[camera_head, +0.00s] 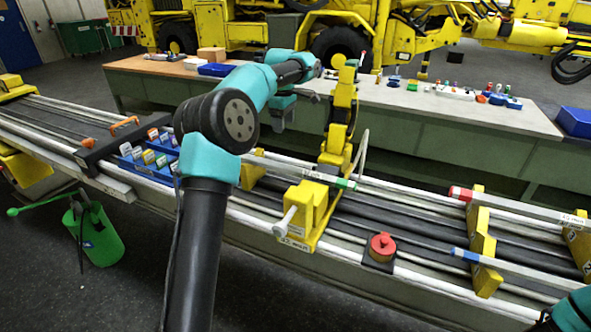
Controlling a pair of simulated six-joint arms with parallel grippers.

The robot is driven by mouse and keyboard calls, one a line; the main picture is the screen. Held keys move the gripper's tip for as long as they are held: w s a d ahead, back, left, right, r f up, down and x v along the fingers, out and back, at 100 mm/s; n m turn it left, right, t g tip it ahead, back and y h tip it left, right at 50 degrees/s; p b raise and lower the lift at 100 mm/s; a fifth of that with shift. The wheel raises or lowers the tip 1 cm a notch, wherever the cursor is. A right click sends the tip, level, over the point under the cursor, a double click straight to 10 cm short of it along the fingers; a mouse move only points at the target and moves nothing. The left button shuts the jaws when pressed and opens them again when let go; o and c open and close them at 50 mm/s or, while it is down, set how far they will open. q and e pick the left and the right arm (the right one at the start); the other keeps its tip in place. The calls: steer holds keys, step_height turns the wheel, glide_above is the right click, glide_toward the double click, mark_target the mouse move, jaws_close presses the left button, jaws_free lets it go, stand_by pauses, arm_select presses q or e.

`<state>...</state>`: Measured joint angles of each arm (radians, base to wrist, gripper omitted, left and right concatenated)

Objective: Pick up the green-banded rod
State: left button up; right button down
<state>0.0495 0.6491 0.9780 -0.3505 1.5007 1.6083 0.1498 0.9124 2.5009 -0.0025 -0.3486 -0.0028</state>
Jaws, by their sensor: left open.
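The green-banded rod (343,183) lies at the yellow clamp block in the middle of the boom. Its green band shows just right of the yellow upright, and part of its length is hard to tell from the pale rails. My left gripper (279,122) is open and empty, above and to the left of the green band, on the far side of the boom and apart from the rod. My dark and teal left arm rises in front of the boom. Only a teal part of my right arm shows at the bottom right corner; its gripper is out of view.
A yellow clamp block (308,215) with an upright yellow arm stands close to the rod. A red-banded rod (520,207), a blue-banded rod (520,269) and a red knob (382,246) are to the right. A blue rack (150,170) sits left. A long workbench (430,115) stands behind.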

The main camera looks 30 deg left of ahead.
arm_select(q)
steer(key=shift+f, duration=0.1)
glide_above(285, 166)
steer(key=f, duration=1.1)
steer(key=shift+w+a, duration=0.2)
steer(key=shift+a, duration=0.1)
steer(key=shift+f, duration=0.55)
steer(key=shift+f, duration=0.1)
steer(key=shift+d+f, duration=0.15)
steer(key=shift+f, duration=1.15)
steer(key=shift+d+f, duration=0.1)
steer(key=shift+f, duration=1.15)
steer(key=shift+c, duration=0.2)
jaws_close()
steer(key=shift+r, duration=0.1)
